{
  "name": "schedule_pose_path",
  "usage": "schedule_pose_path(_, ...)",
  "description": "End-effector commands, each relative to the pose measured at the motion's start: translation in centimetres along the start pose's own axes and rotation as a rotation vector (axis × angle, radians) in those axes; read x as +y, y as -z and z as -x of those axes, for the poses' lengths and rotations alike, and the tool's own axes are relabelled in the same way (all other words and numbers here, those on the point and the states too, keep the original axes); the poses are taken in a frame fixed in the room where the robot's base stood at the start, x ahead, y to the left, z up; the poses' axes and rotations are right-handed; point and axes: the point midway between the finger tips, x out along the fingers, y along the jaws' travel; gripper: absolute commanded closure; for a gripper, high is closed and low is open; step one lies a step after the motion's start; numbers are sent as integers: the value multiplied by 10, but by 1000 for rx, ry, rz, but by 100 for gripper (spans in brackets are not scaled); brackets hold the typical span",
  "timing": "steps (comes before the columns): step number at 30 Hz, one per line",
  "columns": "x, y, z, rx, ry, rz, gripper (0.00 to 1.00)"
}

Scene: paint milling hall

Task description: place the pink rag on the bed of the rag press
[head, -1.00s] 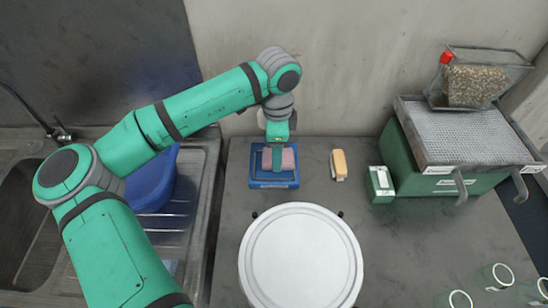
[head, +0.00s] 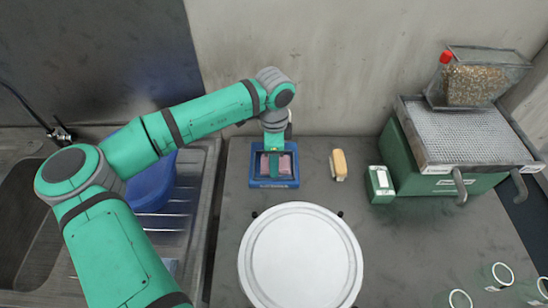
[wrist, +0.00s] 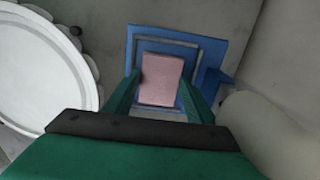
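The pink rag (head: 285,166) is a small block-like pad, seen at the middle of the blue rag press (head: 292,183). My gripper (head: 274,164) points down over the press, and its near finger covers the middle of the rag. In the wrist view the rag (wrist: 161,80) lies between the two green fingers of my gripper (wrist: 160,82), over the framed bed of the press (wrist: 217,38). The fingers look closed against its long sides. The rag's underside is hidden, so I cannot tell whether it touches the bed.
A round white lid (head: 300,255) stands just in front of the press. A yellow-tan block (head: 338,165) and a green-white box (head: 380,184) are to the right, then a green sieve machine (head: 465,135). The sink (head: 28,220) is left, the wall behind.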

Motion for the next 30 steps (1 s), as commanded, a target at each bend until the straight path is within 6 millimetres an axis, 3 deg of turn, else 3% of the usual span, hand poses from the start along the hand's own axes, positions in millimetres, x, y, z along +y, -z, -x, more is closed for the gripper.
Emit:
schedule_pose_path(14,1,0,5,-3,-3,-1,43)
schedule_pose_path(30,0,0,100,0,-1,-1,43)
